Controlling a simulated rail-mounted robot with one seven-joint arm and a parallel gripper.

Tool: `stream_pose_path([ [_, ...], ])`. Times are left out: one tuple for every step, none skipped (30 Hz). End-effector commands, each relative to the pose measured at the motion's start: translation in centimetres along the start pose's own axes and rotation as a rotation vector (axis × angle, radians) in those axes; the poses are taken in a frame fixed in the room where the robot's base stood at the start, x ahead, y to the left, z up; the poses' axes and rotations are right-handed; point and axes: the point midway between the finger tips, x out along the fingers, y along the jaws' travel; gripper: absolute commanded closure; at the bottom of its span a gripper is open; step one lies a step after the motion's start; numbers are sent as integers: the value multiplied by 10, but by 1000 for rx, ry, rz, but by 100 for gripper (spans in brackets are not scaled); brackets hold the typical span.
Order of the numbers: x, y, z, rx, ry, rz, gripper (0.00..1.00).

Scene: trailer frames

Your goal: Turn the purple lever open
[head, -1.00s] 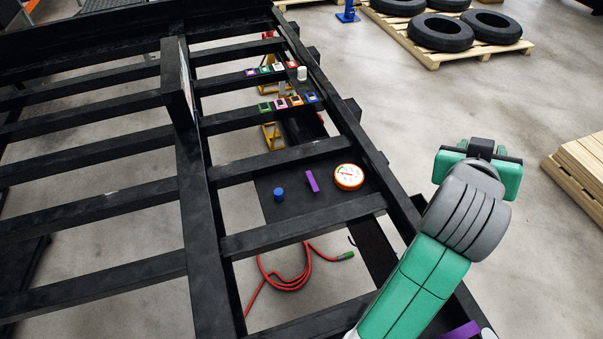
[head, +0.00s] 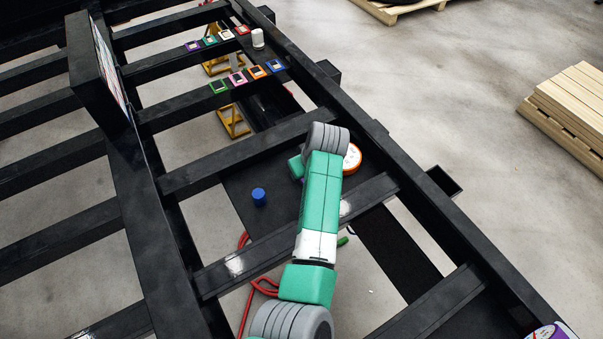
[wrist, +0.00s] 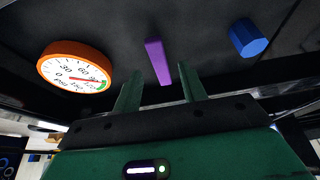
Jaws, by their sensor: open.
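The purple lever (wrist: 158,62) is a flat bar on a dark panel. In the wrist view it stands nearly upright in the picture, between an orange-rimmed dial gauge (wrist: 76,66) and a blue knob (wrist: 249,38). My gripper (wrist: 160,80) is open, its two green fingers apart and pointing at the panel. The lever shows in the gap between the fingertips, a little beyond them; I see no contact. In the head view my arm hides nearly all of the lever and the gripper. The gauge (head: 353,158) and blue knob (head: 259,197) show either side of the arm.
Black frame beams (head: 250,258) cross in front of and behind the panel. Several coloured square blocks (head: 237,78) and a white cylinder (head: 257,38) sit farther back. A red hose (head: 245,290) hangs below. A purple-edged thing (head: 548,332) is cut off at bottom right.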

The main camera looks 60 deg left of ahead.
Motion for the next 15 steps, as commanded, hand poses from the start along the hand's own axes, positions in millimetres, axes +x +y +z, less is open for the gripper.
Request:
stream_pose_path([
  [11, 0, 1, 0, -2, -1, 58],
  [15, 0, 1, -1, -1, 0, 58],
  [20, 0, 1, 0, -2, 0, 58],
  [23, 0, 1, 0, -1, 0, 58],
  [26, 0, 1, 0, 0, 1, 58],
  [28, 0, 1, 0, 0, 1, 58],
  [29, 0, 0, 0, -1, 1, 58],
  [30, 0, 0, 0, -1, 1, 58],
  [30, 0, 0, 0, 0, 1, 58],
  [30, 0, 0, 0, 0, 1, 58],
  [30, 0, 0, 0, 0, 1, 58],
  [30, 0, 0, 0, 0, 1, 58],
  [30, 0, 0, 0, 0, 1, 58],
  [30, 0, 0, 0, 0, 1, 58],
  [30, 0, 0, 0, 0, 2, 60],
])
